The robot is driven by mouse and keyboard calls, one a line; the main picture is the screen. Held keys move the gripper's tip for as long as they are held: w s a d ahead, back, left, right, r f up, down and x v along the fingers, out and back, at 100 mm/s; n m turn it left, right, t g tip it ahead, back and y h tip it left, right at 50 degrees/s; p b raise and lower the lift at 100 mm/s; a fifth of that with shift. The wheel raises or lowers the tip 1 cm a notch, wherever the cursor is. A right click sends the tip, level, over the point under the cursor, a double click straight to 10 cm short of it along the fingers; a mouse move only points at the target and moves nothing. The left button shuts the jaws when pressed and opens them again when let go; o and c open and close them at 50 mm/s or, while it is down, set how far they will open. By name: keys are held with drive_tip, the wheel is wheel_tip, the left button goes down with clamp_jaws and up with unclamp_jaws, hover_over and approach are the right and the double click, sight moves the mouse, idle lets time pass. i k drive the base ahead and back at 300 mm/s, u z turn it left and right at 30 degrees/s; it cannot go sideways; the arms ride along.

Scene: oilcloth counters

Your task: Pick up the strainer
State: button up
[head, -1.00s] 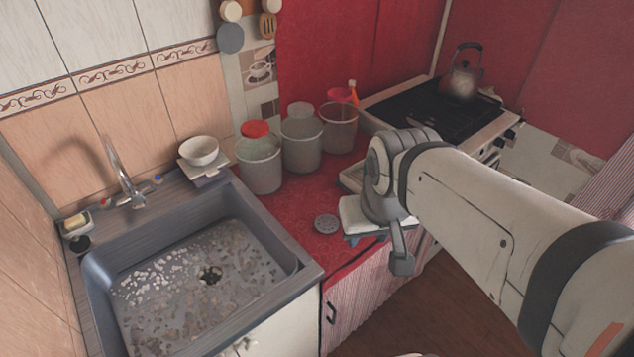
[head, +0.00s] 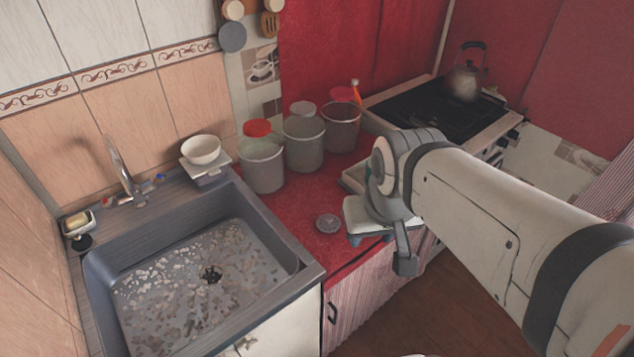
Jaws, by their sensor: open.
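The strainer (head: 328,223) appears to be the small round grey metal disc lying flat on the red counter, between the sink and my arm. My gripper (head: 371,239) is at the end of my arm, just right of the disc and apart from it. Its white body and short grey fingers show over the counter's front edge, partly covered by my wrist. The fingers look spread, with nothing seen between them.
Several grey canisters (head: 304,143) stand behind the disc. The sink (head: 264,212) with a dark drain (head: 210,274) is to the left. A stove (head: 432,108) with a kettle (head: 466,82) is at the back right.

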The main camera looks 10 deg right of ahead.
sight(327, 223)
drive_tip(key=u, duration=2.9)
drive_tip(key=k, duration=1.25)
drive_tip(key=z, duration=1.8)
drive_tip(key=i, duration=1)
drive_tip(key=z, duration=0.1)
